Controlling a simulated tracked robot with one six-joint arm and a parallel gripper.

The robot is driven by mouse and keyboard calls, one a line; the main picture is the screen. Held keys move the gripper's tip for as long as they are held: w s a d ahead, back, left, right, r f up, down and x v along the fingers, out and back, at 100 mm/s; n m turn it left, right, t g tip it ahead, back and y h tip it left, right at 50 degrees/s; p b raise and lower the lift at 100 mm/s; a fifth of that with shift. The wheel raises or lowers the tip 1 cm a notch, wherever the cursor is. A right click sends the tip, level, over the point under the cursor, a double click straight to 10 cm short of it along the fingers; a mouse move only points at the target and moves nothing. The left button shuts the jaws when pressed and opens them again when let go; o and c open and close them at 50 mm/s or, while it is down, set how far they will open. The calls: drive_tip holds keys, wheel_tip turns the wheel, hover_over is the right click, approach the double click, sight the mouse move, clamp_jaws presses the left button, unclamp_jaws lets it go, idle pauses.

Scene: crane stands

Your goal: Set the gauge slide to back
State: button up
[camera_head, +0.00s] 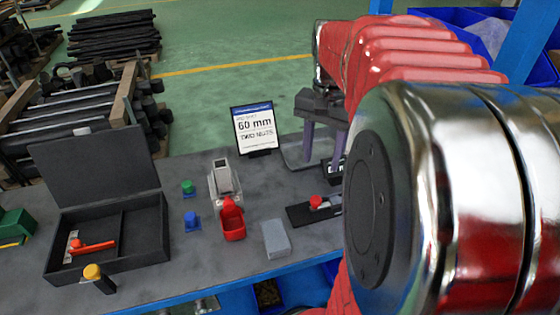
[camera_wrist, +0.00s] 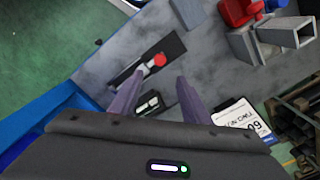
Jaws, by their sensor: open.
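The gauge slide is a black bar (camera_head: 300,214) with a red knob (camera_head: 316,202) and a pale marked strip, lying on the bench. In the head view my arm hides the bar's right end. The red knob also shows in the wrist view (camera_wrist: 160,60), toward one end of the slot. My gripper (camera_head: 325,150) is open and empty, its purple fingers pointing down above the bench behind the bar. In the wrist view my fingertips (camera_wrist: 160,80) are spread apart, with the knob beyond them; I cannot tell their height above it.
A small black display box (camera_head: 330,172) sits behind the bar, close to my gripper. A grey block (camera_head: 276,238), a red bin (camera_head: 233,222) and an open black case (camera_head: 150,240) stand to the left.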

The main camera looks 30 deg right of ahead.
sight(316, 199)
drive_tip(key=shift+f, duration=0.1)
wheel_tip(316, 199, down, 14)
drive_tip(key=shift+r, duration=0.2)
idle(0.4)
drive_tip(key=shift+c, duration=0.3)
clamp_jaws()
idle(0.4)
